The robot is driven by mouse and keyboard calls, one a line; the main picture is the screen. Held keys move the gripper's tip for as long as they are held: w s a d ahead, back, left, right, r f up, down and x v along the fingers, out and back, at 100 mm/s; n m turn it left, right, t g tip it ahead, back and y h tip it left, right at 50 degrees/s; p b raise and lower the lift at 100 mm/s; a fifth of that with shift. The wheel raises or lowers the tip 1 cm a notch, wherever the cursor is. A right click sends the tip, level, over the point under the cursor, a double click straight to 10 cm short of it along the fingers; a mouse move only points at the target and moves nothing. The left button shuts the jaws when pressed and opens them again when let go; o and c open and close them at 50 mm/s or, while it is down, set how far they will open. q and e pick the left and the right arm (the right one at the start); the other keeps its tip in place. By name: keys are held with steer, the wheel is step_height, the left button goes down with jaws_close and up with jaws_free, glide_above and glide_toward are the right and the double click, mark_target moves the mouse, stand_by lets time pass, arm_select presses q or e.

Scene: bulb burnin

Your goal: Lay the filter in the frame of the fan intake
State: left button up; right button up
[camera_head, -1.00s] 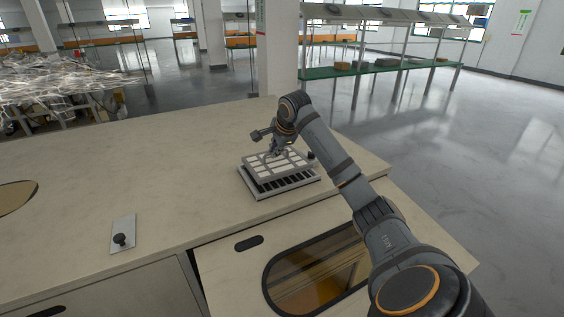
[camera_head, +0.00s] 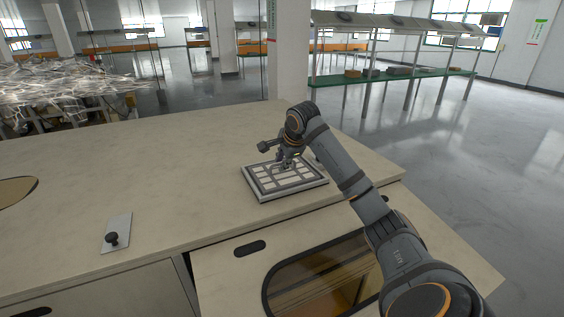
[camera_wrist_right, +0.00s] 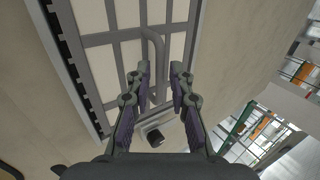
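The filter (camera_head: 268,182) is a flat grey grid with white panels and a bar handle. It lies at the frame of the fan intake (camera_head: 290,194), a light rim with dark slots, on the bench; whether it is fully seated I cannot tell. In the right wrist view the filter (camera_wrist_right: 120,22) shows its bent grey handle (camera_wrist_right: 153,42), and dark slots of the frame (camera_wrist_right: 75,70) show along its left edge. My right gripper (camera_head: 284,166) is over the filter. Its fingers (camera_wrist_right: 161,80) stand either side of the handle, with small gaps visible. My left gripper is not in view.
A small plate with a black knob (camera_head: 112,239) lies at the bench's left front. Another black knob (camera_wrist_right: 154,137) stands beside the frame. The bench (camera_head: 150,165) is otherwise clear to the left. An oval window (camera_head: 330,270) is in the lower front surface.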

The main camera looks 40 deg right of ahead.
steer(key=shift+o, duration=0.3)
steer(key=shift+d, duration=0.1)
steer(key=shift+r, duration=0.15)
steer(key=shift+s+r, duration=0.1)
steer(key=shift+r, duration=0.15)
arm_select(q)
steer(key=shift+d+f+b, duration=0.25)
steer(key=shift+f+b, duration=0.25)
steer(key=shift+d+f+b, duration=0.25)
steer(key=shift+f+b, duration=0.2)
arm_select(e)
steer(key=v, duration=1.1)
steer(key=shift+s+r, duration=0.2)
steer(key=shift+s, duration=0.05)
